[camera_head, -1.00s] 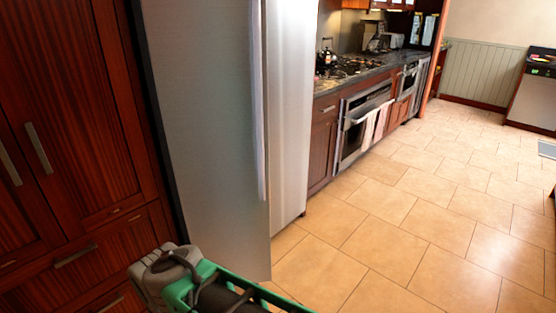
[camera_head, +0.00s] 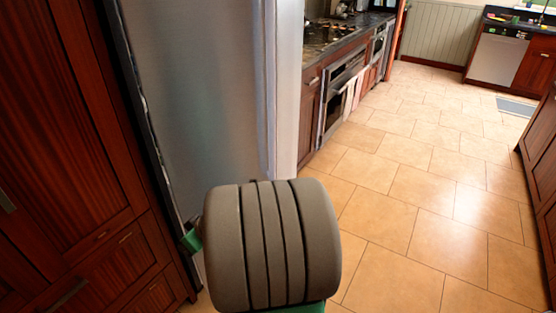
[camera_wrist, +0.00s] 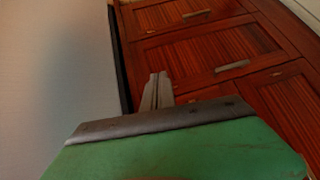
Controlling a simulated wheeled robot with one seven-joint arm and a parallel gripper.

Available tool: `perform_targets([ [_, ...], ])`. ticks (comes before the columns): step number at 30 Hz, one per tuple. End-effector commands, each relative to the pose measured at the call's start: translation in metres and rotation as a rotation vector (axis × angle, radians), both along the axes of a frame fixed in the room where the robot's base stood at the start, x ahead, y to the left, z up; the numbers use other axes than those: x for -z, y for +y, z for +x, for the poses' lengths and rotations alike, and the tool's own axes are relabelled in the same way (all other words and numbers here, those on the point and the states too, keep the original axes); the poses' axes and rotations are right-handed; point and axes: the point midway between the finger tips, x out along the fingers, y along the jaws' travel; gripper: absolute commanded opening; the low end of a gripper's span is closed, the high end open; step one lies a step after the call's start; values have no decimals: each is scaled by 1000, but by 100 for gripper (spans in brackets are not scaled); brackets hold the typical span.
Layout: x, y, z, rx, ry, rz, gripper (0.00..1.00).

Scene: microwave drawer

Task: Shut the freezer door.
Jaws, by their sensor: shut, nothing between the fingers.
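The freezer door (camera_head: 190,95) is a tall brushed-steel panel at left centre in the head view, with a long vertical handle (camera_head: 268,80) near its right edge. Its lower part is hidden behind my arm, and I cannot tell how far it stands open. In the wrist view the door (camera_wrist: 60,70) is the grey surface filling the left side, with a dark edge. My gripper (camera_wrist: 157,80) is shut and empty, its fingers beside that dark edge, in front of the wooden drawers. I cannot tell whether it touches the door. In the head view my arm mostly hides it.
Wooden cabinets (camera_head: 60,130) stand left of the door, with drawers (camera_wrist: 215,55) low down. Beyond the fridge is a counter with a stove (camera_head: 325,32) and an oven (camera_head: 342,100). The tiled floor (camera_head: 420,190) at the right is clear. Another counter (camera_head: 540,180) edges the far right.

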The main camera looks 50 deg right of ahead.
Motion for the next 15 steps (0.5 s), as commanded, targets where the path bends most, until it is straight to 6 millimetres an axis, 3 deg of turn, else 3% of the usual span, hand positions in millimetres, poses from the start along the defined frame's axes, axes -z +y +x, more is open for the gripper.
perform_targets([
  [1,3,-40,4,64,-105,22,0],
  [3,-5,-96,4,153,-289,14,0],
  [5,-16,-149,-8,262,-443,-19,0],
  [6,-23,-183,-23,342,-535,-51,0],
  [9,-41,-255,-72,538,-718,-150,0],
  [12,-52,-297,-118,684,-820,-234,0],
  [15,-58,-314,-138,747,-860,-278,0],
])
